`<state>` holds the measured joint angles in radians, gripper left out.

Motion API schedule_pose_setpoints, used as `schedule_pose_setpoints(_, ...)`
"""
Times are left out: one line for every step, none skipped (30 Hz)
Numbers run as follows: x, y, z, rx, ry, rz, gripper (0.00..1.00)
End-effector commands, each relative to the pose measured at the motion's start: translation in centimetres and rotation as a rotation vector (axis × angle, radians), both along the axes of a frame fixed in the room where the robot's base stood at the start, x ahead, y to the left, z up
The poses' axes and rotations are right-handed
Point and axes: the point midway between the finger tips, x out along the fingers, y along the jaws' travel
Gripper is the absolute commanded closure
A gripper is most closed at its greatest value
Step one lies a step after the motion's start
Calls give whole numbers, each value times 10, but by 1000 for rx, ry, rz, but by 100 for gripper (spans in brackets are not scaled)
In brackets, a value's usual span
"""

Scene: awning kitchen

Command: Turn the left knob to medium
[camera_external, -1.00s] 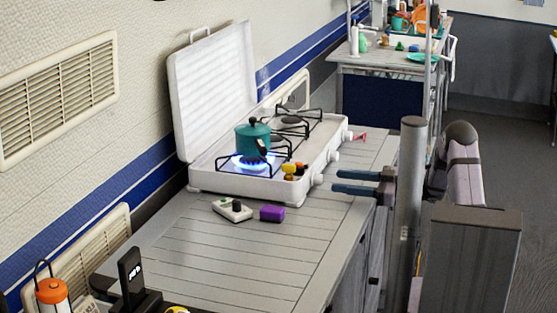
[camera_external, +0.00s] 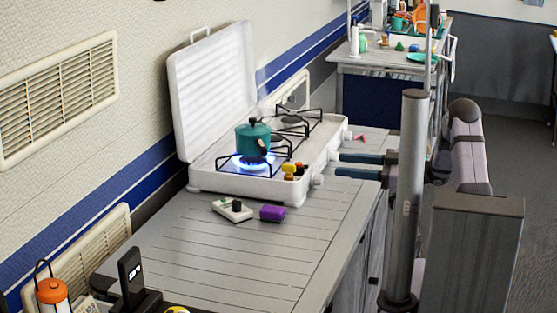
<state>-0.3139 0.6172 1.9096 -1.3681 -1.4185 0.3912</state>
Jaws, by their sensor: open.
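The white camping stove (camera_external: 250,192) stands open on the counter, with several white knobs along its right-hand front side. The knob nearest the camera (camera_external: 317,180) is at the stove's near corner, by the lit burner (camera_external: 250,163) with its blue flame. A second knob (camera_external: 335,156) sits farther along, close to my upper fingertip. My gripper (camera_external: 338,164) is open, its two blue fingers pointing left at the stove. It is right of the nearest knob and slightly above it in the picture, with nothing between the fingers. Contact and the knobs' exact angles are too small to tell.
A teal kettle (camera_external: 253,137) is at the lit burner. Small yellow and red items (camera_external: 293,170) lie by the stove's near corner. A white device (camera_external: 232,210) and a purple block (camera_external: 272,213) lie on the counter in front. The near counter (camera_external: 230,258) is largely clear.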

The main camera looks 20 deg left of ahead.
Motion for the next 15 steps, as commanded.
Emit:
schedule_pose_setpoints(-5, 3, 29, -1, 4, 10, 57)
schedule_pose_setpoints(-7, 5, 37, -3, 6, 15, 57)
schedule_pose_setpoints(-10, 7, 47, -4, 10, 23, 57)
schedule_pose_setpoints(-13, 8, 54, -7, 13, 28, 57)
schedule_pose_setpoints(-15, 10, 58, -16, 17, 29, 57)
schedule_pose_setpoints(-18, 11, 64, -27, 22, 33, 57)
schedule_pose_setpoints(-20, 12, 66, -43, 26, 32, 57)
schedule_pose_setpoints(-21, 13, 67, -59, 29, 30, 57)
schedule_pose_setpoints(-21, 14, 63, -97, 31, 20, 57)
schedule_pose_setpoints(-20, 13, 53, -135, 33, 6, 57)
schedule_pose_setpoints(-18, 11, 38, -179, 32, -12, 57)
schedule_pose_setpoints(-14, 7, 18, -226, 28, -35, 57)
schedule_pose_setpoints(-11, 5, 9, -256, 22, -48, 57)
schedule_pose_setpoints(-9, 3, 2, -282, 16, -60, 57)
schedule_pose_setpoints(-5, 1, -5, -312, 9, -74, 57)
